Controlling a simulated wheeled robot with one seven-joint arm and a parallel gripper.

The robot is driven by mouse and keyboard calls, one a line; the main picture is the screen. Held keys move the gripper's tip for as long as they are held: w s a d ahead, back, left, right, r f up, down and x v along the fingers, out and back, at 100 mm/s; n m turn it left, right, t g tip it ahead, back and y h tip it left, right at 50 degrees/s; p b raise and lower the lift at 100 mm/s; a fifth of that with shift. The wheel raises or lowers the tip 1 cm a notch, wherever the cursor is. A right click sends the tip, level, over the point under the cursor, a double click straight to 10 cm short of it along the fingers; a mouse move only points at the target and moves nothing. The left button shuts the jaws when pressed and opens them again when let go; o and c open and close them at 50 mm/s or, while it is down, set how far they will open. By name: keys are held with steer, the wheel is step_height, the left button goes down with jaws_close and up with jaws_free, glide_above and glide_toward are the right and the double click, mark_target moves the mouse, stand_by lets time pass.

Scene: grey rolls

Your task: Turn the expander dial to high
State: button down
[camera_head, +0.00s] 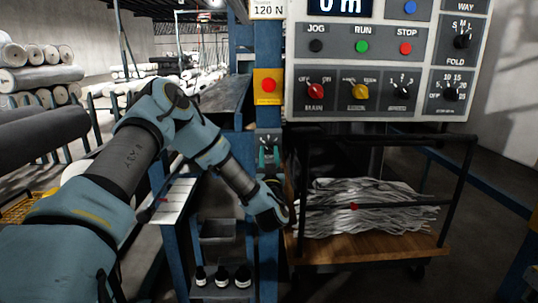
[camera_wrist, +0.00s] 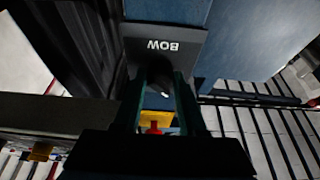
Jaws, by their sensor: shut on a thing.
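My gripper (camera_head: 268,151) is raised in front of the blue column, with its teal fingers at a small grey dial plate (camera_head: 267,137). In the wrist view the plate (camera_wrist: 190,42) reads BOW, upside down. A dark dial knob (camera_wrist: 161,76) sits just below that word, between the two fingers of my gripper (camera_wrist: 162,84). The fingers are shut on the knob, one on each side. The knob's pointer direction and any low or high marks are hidden or too dark to read.
A red stop button on a yellow plate (camera_head: 268,86) is on the column above the dial. A grey control panel (camera_head: 375,75) with several knobs and buttons hangs to the right. Below it stands a cart (camera_head: 420,250) with grey strips. Fabric rolls (camera_head: 40,50) lie at the left.

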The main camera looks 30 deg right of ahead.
steer(key=shift+m+h, duration=0.3)
steer(key=shift+m, duration=0.1)
steer(key=m+g+h+b, duration=0.1)
steer(key=m+b, duration=0.1)
steer(key=m, duration=0.1)
steer(key=m+g+h+b, duration=0.1)
steer(key=m, duration=0.2)
steer(key=shift+a+m+h+b, duration=0.2)
steer(key=shift+m+h+b, duration=0.1)
steer(key=shift+b, duration=0.1)
steer(key=m+g+b, duration=0.1)
steer(key=m, duration=0.1)
steer(key=m+g+h+b, duration=0.1)
steer(key=m, duration=0.2)
steer(key=shift+w+a+r+b, duration=0.1)
steer(key=shift+a+b, duration=0.05)
steer(key=shift+b, duration=0.2)
steer(key=m+g+b, duration=0.1)
steer(key=m, duration=0.1)
steer(key=m+g+b, duration=0.1)
steer(key=m, duration=0.2)
steer(key=shift+w+a+r+g+h, duration=0.1)
steer(key=shift+r+g+h, duration=0.1)
steer(key=shift+g+h, duration=0.1)
steer(key=shift+r+m+g+y+b, duration=0.15)
steer(key=shift+m+g+y+b, duration=0.2)
steer(key=shift+m, duration=0.85)
steer(key=shift+r+m+g+y+b, duration=0.15)
steer(key=shift+m+g+b, duration=0.3)
steer(key=shift+m, duration=0.75)
